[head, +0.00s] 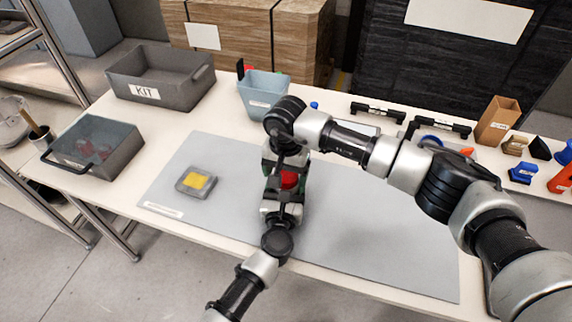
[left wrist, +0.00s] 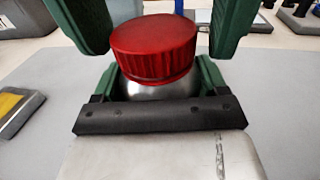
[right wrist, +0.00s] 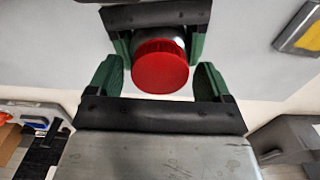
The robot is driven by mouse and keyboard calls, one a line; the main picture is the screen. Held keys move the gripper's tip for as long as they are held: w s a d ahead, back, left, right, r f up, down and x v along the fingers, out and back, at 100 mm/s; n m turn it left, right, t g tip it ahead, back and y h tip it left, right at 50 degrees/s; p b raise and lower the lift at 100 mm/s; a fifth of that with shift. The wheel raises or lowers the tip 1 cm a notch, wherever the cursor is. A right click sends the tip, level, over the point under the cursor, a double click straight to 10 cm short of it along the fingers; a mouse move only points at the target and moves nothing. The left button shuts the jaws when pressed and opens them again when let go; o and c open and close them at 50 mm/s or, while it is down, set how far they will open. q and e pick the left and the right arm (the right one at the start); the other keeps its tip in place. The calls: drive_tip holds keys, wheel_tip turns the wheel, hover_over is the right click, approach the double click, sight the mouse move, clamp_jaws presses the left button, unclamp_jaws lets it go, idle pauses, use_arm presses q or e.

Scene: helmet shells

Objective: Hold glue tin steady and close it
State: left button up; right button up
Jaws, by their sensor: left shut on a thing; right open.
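The glue tin (left wrist: 160,90) is a silver metal body with a red ribbed lid (left wrist: 154,45) sitting on top. It stands over the grey mat, and the lid also shows in the head view (head: 289,179). My left gripper (left wrist: 160,76) is shut on the tin's body below the lid. My right gripper (right wrist: 158,80) is open, with its green fingers on either side of the red lid. In the left wrist view gaps show between those fingers and the lid. The tin's base is hidden by my left gripper.
The grey mat (head: 360,235) carries a grey block with a yellow top (head: 197,182) at left. Behind are a grey KIT bin (head: 160,80), a blue-grey bin (head: 262,92) and black handles (head: 378,112). The mat's right part is clear.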

drive_tip(key=c, duration=0.9)
drive_tip(key=m, duration=0.6)
drive_tip(key=shift+c, duration=0.2)
drive_tip(key=m, duration=1.5)
drive_tip(key=shift+m, duration=0.4)
drive_tip(key=m, duration=0.4)
drive_tip(key=shift+m, duration=0.3)
drive_tip(key=m, duration=0.2)
drive_tip(key=shift+m, duration=0.4)
drive_tip(key=o, duration=1.1)
drive_tip(key=shift+f, duration=0.1)
